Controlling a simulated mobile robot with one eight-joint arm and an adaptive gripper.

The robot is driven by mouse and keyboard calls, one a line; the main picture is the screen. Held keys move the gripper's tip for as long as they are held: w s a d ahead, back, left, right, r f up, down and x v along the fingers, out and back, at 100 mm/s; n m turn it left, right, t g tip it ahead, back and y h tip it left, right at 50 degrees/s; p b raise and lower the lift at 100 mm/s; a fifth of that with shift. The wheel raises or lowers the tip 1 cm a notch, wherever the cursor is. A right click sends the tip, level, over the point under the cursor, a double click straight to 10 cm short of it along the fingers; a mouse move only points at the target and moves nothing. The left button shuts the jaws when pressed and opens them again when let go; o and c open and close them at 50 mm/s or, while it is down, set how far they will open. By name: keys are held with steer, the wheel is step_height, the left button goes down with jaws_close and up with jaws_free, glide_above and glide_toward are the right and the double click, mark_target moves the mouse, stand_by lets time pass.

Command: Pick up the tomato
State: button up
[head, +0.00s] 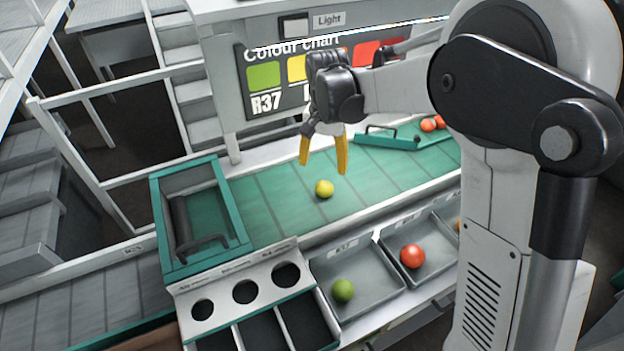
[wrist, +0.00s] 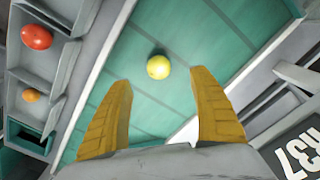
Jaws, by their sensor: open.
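A yellow tomato (head: 324,188) sits alone on the green belt. My gripper (head: 323,168) has two yellow fingers and hangs open above the belt, near the tomato in the head view. In the wrist view the tomato (wrist: 158,67) lies beyond the open fingertips (wrist: 160,85), roughly centred between them, with nothing held. A green tomato (head: 343,290) and a red tomato (head: 412,256) lie in separate grey trays in front of the belt. The wrist view shows a red tomato (wrist: 37,37) and an orange one (wrist: 31,95) in trays.
A green-rimmed bin (head: 160,215) stands at the belt's left end. A white panel with round holes (head: 222,279) is in front of it. A green bar (head: 390,141) lies across the belt, with red tomatoes (head: 428,125) behind. A colour chart (head: 275,100) stands at the back.

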mark_target(324, 185)
steer(key=shift+a+f, duration=0.15)
steer(key=shift+f, duration=0.25)
step_height(324, 185, down, 6)
steer(key=shift+w+r+b, duration=0.1)
steer(key=shift+r+b, duration=0.15)
steer(key=shift+b, duration=0.7)
steer(key=f, duration=0.1)
steer(key=f+b, duration=0.1)
steer(key=f, duration=0.1)
steer(key=d+f+b, duration=0.1)
steer(key=f, duration=0.1)
steer(key=shift+w, duration=0.1)
steer(key=shift+r, duration=0.1)
steer(key=c, duration=1)
